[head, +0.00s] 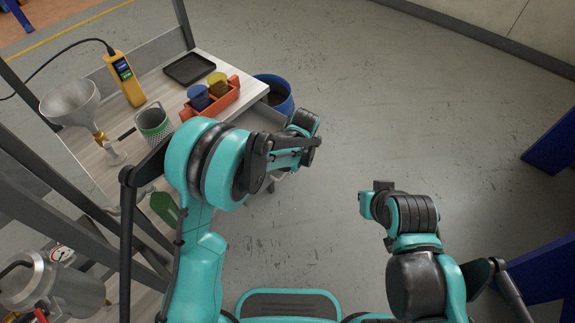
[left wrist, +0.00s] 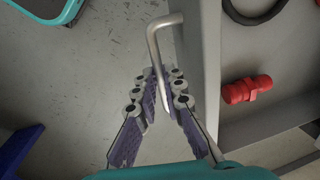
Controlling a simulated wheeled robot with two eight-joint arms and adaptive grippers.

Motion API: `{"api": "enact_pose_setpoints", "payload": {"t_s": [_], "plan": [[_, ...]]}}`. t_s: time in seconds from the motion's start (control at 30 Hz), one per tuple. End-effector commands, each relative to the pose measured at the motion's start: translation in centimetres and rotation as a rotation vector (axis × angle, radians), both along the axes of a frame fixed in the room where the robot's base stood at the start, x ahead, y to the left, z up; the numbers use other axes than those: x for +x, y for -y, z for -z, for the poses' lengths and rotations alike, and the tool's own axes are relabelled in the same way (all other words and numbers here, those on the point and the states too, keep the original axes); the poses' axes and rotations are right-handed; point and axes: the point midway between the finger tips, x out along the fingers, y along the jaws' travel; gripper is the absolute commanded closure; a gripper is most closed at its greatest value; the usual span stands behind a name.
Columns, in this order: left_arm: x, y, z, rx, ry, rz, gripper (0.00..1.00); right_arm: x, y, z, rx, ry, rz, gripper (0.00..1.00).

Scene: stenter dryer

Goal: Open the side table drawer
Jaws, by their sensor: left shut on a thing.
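The side table (head: 85,150) stands at the left in the head view. Its drawer (head: 262,117) shows as a pale grey part sticking out at the table's right side, partly hidden by my left arm. In the left wrist view the drawer's grey front (left wrist: 200,60) has a bent metal bar handle (left wrist: 153,42). My left gripper (left wrist: 160,75) is shut on this handle, with its purple-padded fingers on both sides of the bar. The drawer stands at least partly open, with its inside visible. My right gripper (head: 376,197) is away from the table, its fingers unclear.
The drawer holds a red fitting (left wrist: 247,90) and a black cable (left wrist: 255,12). The tabletop carries an orange tray (head: 212,102), a yellow meter (head: 126,78) and a funnel (head: 72,102). A blue bin (head: 275,92) stands behind the drawer. Floor at centre is clear.

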Motion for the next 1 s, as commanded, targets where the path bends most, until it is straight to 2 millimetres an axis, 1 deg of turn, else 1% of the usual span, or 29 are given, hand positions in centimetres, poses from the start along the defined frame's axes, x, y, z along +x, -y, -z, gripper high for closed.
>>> {"api": "enact_pose_setpoints", "payload": {"t_s": [0.17,0.2,0.23,0.5,0.6,0.67,0.77,1.0], "plan": [[0.0,0.0,0.0,0.0,0.0,0.0,1.0,0.0,0.0,0.0,0.0,0.0,0.0,1.0],[0.0,0.0,0.0,0.0,0.0,0.0,0.85,0.0,0.0,0.0,0.0,0.0,0.0,1.0],[0.0,0.0,0.0,0.0,0.0,0.0,0.81,0.0,0.0,0.0,0.0,0.0,0.0,1.0],[0.0,0.0,0.0,0.0,0.0,0.0,0.81,0.0,0.0,0.0,0.0,0.0,0.0,1.0],[0.0,0.1,-0.5,-0.001,0.001,0.0,0.81,0.0,0.0,0.0,0.0,0.0,0.0,1.0],[-0.1,0.2,-1.1,-0.001,0.001,0.0,0.81,0.0,0.0,0.0,0.0,0.0,0.0,1.0],[-0.3,0.4,-2.8,-0.001,0.001,0.0,0.81,0.0,0.0,0.0,0.0,0.0,0.0,1.0],[-0.9,1.2,-8.1,0.0,0.0,0.002,0.81,0.0,0.0,0.0,0.0,0.0,0.0,1.0]]}}
